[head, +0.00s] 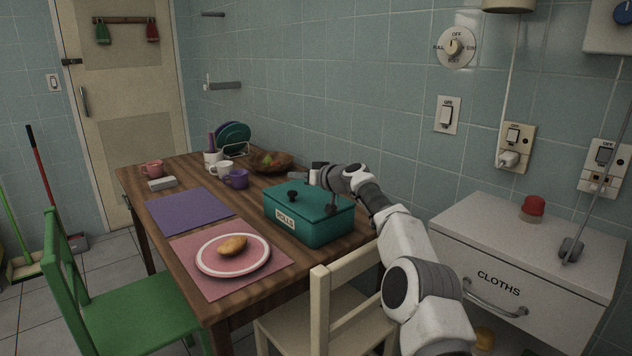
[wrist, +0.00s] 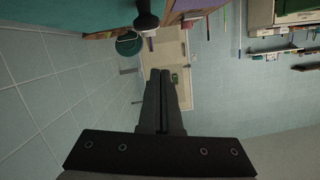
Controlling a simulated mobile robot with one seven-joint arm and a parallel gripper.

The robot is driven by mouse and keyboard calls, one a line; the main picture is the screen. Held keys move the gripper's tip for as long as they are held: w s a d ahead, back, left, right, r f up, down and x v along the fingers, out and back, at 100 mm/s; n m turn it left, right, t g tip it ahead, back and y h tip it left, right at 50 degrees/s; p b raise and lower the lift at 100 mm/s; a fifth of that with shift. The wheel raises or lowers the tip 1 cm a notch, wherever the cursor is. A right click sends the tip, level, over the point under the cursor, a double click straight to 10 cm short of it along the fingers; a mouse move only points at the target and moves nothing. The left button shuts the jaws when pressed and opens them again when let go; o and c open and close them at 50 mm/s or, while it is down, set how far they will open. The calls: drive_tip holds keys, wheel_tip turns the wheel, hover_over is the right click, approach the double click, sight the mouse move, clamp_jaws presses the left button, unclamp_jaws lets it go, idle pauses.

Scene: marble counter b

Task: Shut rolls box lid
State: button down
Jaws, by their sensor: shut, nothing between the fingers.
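The teal rolls box (head: 318,230), labelled ROLLS, stands at the right end of the wooden table. Its lid (head: 313,196) lies flat over the top, with a black knob (head: 292,195) near the left; it looks down, though a small gap could not be told. A dark upright piece near the lid's right front is unclear. My gripper (head: 292,176) is shut and empty, pointing level past the back of the box. In the wrist view the shut fingers (wrist: 163,73) point towards the far door, with the teal lid (wrist: 60,15) and knob (wrist: 146,20) at the top edge.
A plate (head: 233,256) with a roll lies on a pink mat in front of the box. Mugs (head: 236,179), a wooden bowl (head: 272,161) and a dish rack stand behind. The tiled wall is close behind; a cream chair (head: 330,310) stands in front.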

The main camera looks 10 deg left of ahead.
drive_tip(key=shift+s+d+f+b, duration=0.1)
drive_tip(key=shift+s+d+b, duration=0.7)
drive_tip(key=shift+d+b, duration=0.35)
drive_tip(key=s+d+r+g+h, duration=0.1)
drive_tip(key=s+d+h, duration=0.15)
drive_tip(key=s, duration=0.45)
drive_tip(key=s+d+r+g+h+b, duration=0.1)
drive_tip(key=s+d, duration=0.3)
drive_tip(key=s, duration=0.3)
drive_tip(key=s+d+r+g+h, duration=0.1)
drive_tip(key=s+d, duration=0.2)
drive_tip(key=s, duration=0.4)
drive_tip(key=s+d+f+m+h, duration=0.3)
drive_tip(key=s+d, duration=0.6)
drive_tip(key=s, duration=0.2)
drive_tip(key=s+d+f+m+h, duration=0.2)
drive_tip(key=s+d, duration=0.7)
drive_tip(key=s, duration=0.2)
drive_tip(key=s+d+f+m+h, duration=0.3)
drive_tip(key=s+d, duration=0.6)
drive_tip(key=s, duration=0.2)
wheel_tip(320, 180, up, 28)
drive_tip(key=p, duration=2.7)
drive_tip(key=shift+a+p, duration=0.15)
drive_tip(key=shift+p, duration=0.15)
drive_tip(key=shift+a+f, duration=0.1)
drive_tip(key=shift+f, duration=0.05)
